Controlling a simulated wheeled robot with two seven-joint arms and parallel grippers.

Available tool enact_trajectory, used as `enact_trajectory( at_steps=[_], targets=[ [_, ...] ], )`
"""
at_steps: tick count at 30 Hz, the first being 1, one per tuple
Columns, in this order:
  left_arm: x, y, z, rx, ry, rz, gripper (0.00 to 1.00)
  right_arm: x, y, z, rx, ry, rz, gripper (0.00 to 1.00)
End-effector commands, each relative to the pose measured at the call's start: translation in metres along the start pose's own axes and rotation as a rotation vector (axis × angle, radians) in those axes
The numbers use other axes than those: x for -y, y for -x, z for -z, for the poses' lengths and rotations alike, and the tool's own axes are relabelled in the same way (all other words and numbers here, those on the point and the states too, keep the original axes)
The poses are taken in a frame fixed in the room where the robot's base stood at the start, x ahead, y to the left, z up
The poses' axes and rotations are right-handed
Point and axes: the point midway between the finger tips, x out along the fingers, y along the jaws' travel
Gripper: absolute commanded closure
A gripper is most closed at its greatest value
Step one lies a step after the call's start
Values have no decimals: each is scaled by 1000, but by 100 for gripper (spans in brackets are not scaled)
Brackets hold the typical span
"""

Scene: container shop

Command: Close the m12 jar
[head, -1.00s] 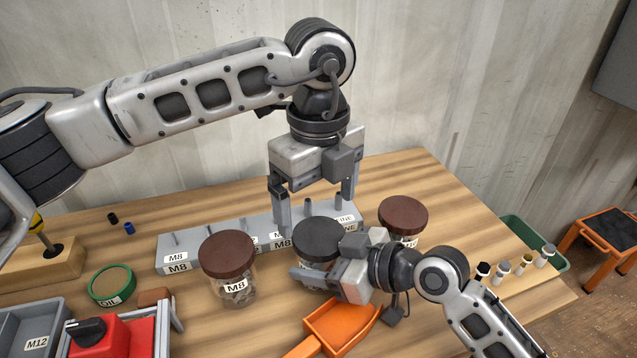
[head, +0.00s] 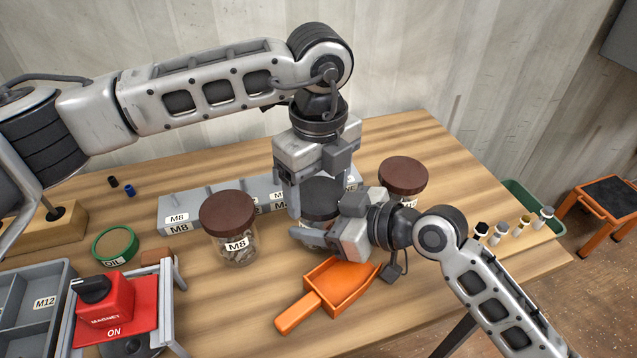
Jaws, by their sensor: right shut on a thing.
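A jar with a dark grey lid (head: 320,190) stands between two brown-lidded jars. I take it as the m12 jar, but its label is hidden. The lid sits at the jar's mouth; whether it is seated cannot be told. My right gripper (head: 318,238) comes in from the right, low, and is shut on the jar's body, hiding much of it. My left gripper (head: 318,195) points straight down over the lid. Its fingers are apart, one at the lid's left side and the other partly hidden at the right. Contact with the lid is not clear.
The M8 jar (head: 232,228) stands left, another brown-lidded jar (head: 403,178) right. A grey labelled rack (head: 180,216) lies behind. An orange scoop (head: 335,288) lies in front. A red magnet switch (head: 108,305), an oil tin (head: 115,245) and a grey M12 bin (head: 30,300) are at left.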

Motion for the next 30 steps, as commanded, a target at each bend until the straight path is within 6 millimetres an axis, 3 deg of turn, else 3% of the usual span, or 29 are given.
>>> enact_trajectory(
  at_steps=[4, 11, 19, 20, 21, 30],
  targets=[
    [-1, 0, 0, 1, -45, -3, 54, -2, 0, 0, 0, -1, -4, 100],
    [0, 1, -1, 1, -289, -3, 54, -2, 1, 0, 0, -1, -5, 100],
    [-1, 1, -1, 1, -299, -4, 54, -2, 1, 0, 0, -1, -6, 100],
    [-1, 1, -1, 1, -299, -4, 18, -2, 1, 0, 0, -2, -6, 100],
    [-1, 0, -1, 1, -299, -4, 7, -2, 1, 0, 0, -1, -6, 100],
    [0, 3, 0, 0, -299, 1, 5, 0, 0, 0, 0, 0, -1, 100]
  ],
)
